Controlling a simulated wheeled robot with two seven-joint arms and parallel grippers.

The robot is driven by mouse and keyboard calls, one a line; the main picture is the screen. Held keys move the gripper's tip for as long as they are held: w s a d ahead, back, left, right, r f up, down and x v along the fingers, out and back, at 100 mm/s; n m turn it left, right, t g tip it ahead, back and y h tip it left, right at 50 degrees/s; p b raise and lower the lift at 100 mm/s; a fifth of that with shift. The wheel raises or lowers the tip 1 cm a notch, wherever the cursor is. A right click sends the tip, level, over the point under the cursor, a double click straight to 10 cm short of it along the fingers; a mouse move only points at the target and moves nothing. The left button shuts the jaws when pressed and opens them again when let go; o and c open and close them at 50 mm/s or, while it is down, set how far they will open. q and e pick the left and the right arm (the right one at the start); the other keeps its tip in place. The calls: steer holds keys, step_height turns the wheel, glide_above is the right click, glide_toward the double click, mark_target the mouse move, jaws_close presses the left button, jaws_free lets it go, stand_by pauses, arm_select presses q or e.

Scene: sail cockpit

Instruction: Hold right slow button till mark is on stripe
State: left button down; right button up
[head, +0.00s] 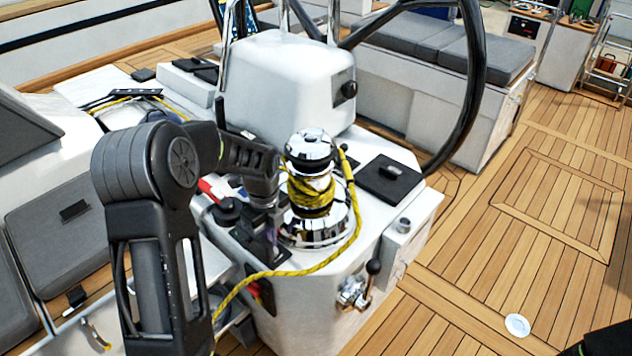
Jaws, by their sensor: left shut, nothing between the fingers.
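My left arm comes in from the lower left. My left gripper (269,226) points down beside the winch, shut and empty, over the near left edge of the white console. The chrome winch (308,150) carries several turns of yellow rope (312,196) around its drum. A dark round fitting (228,212) is left of the gripper. The right slow button cannot be made out; the gripper and wrist cover that part of the console. I cannot tell whether the fingertips touch anything. The mark and the stripe cannot be made out either.
The white console (345,287) has a black pad (390,178) right of the winch and a black-knobbed lever (373,268) on its front. The rope's tail hangs across the near edge. A steering wheel (470,90) stands behind.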

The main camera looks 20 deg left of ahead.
arm_select(q)
steer(key=shift+f, duration=0.1)
stand_by(0.3)
steer(key=shift+f+b, duration=0.75)
steer(key=shift+f, duration=0.15)
stand_by(1.8)
steer(key=shift+r+p, duration=1.1)
steer(key=shift+r, duration=0.4)
step_height(320, 180, up, 6)
steer(key=p, duration=0.4)
